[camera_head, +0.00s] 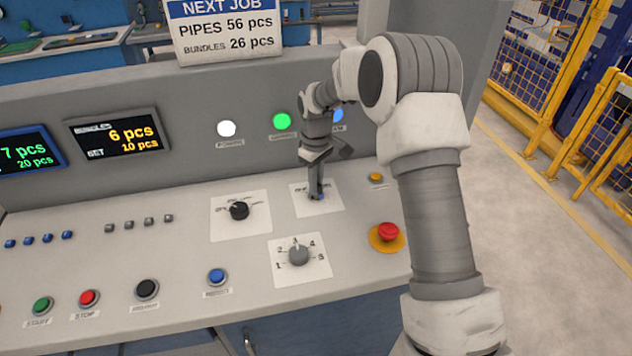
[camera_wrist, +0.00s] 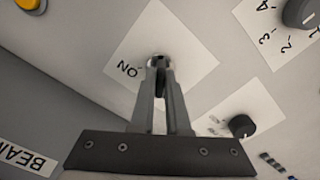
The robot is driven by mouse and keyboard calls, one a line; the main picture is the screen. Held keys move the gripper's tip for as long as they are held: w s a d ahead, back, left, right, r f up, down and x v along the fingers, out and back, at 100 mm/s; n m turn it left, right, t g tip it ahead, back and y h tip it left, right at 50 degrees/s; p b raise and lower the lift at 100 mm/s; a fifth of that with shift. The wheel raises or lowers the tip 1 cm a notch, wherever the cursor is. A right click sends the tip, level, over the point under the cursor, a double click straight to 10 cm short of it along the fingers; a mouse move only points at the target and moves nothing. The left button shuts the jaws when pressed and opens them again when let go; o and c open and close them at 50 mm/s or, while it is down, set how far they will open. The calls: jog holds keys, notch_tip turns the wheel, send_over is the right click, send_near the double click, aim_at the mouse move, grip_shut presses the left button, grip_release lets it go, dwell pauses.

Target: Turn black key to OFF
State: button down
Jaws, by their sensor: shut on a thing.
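The black key sits in a key switch on a white plate (camera_head: 330,207) on the sloped console. In the wrist view, a small dark part of the key (camera_wrist: 158,61) shows at the fingertips, with the word ON on the plate (camera_wrist: 190,45) beside it. My gripper (camera_head: 316,194) points down at this plate. In the wrist view, my gripper's fingers (camera_wrist: 160,78) are close together and shut on the key. The fingers hide most of the key, so I cannot tell its exact angle.
A black knob (camera_head: 239,210) is left of the key, a grey numbered selector (camera_head: 298,255) in front. A red emergency button (camera_head: 389,232) and a yellow button (camera_head: 375,177) are on the right. White (camera_head: 226,128), green (camera_head: 281,121) and blue (camera_head: 338,116) lamps glow behind.

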jog(key=shift+n, duration=0.9)
jog(key=c, duration=0.9)
grip_release()
jog(key=shift+r, duration=0.1)
notch_tip(320, 180, up, 17)
jog(key=shift+r+p, duration=0.15)
jog(key=shift+p, duration=0.25)
